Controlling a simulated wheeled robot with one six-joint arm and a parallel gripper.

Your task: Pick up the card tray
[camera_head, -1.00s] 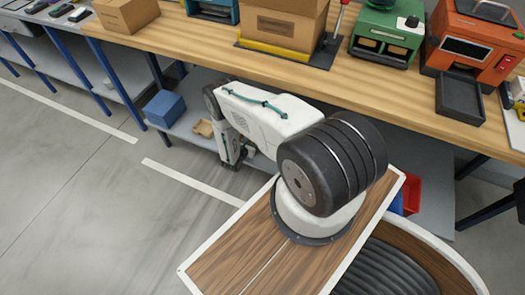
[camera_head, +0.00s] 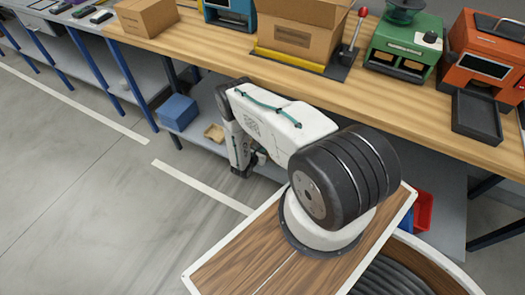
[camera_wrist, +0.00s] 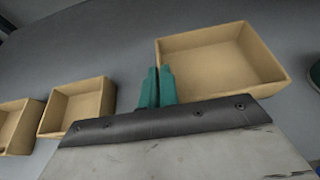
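The card tray looks like one of several open tan card trays on a grey surface in the wrist view. The largest tray (camera_wrist: 222,58) is right of centre, open side up. My gripper (camera_wrist: 157,88) has two teal fingers pressed close together, with nothing visible between them. They overlap the left edge of this tray in the picture; I cannot tell if they touch it. In the head view a small tan tray (camera_head: 214,132) shows on the lower shelf, left of my arm. My fingertips are hidden there behind the arm.
Two more tan trays (camera_wrist: 76,105) (camera_wrist: 14,127) stand to the left in the wrist view. A blue box (camera_head: 178,112) is on the lower shelf (camera_head: 205,85). The wooden bench top (camera_head: 330,90) overhangs it, bearing a cardboard box (camera_head: 297,35), machines and a black tray (camera_head: 477,116).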

